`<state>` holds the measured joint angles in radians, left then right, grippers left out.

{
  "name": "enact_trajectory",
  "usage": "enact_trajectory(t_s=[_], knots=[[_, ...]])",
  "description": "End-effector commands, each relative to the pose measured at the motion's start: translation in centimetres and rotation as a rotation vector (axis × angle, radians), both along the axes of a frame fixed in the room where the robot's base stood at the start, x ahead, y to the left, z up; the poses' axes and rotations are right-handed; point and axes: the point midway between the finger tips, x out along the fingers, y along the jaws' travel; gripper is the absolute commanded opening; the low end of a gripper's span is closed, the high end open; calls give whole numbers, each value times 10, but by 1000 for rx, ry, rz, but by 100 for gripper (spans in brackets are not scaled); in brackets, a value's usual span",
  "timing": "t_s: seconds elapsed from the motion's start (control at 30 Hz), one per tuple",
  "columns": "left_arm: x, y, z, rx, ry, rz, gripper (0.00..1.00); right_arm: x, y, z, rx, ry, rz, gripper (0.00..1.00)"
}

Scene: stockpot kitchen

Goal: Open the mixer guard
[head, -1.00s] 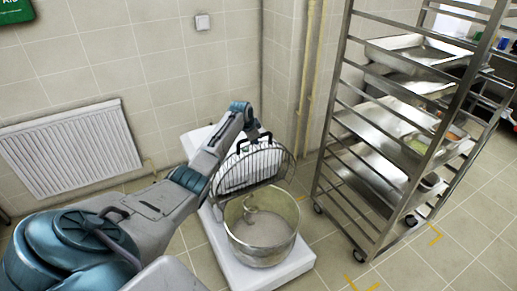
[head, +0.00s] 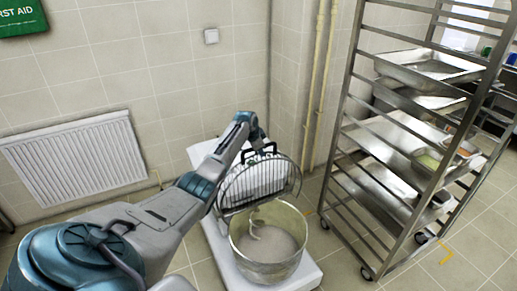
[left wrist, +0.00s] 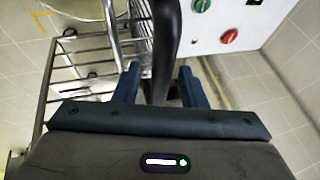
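The wire mixer guard (head: 248,185) stands raised behind the steel mixer bowl (head: 266,271), whose top is uncovered. The bowl holds pale contents and a hook-like tool (head: 257,222). My left arm reaches over from the left, with its left gripper (head: 258,138) above the guard's top. In the left wrist view the two fingers of my left gripper (left wrist: 158,84) stand apart, with a dark handle bar (left wrist: 165,38) between them and a visible gap on its left side. Guard wires (left wrist: 135,30) show beside it. My right gripper is not in view.
The mixer's white base (head: 303,277) stands on the tiled floor. A steel tray rack (head: 395,190) is close on the right. A radiator (head: 75,160) is on the left wall. The left wrist view shows a control panel (left wrist: 218,25) with green and red knobs.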

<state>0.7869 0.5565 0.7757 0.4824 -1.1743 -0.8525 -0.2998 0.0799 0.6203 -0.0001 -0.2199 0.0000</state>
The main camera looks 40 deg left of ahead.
Motion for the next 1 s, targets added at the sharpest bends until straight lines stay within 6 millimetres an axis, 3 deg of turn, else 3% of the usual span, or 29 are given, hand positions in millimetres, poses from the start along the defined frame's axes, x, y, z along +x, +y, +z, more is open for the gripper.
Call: enact_trajectory(t_s=[0.27, 0.8, 1.0], knots=[[-3, 0, 5, 0, -1, 1, 38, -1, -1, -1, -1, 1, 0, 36], [-40, -7, 78, 3, -2, 0, 38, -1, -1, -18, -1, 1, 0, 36], [-47, -9, 94, 0, 0, 0, 38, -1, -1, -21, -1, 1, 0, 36]])
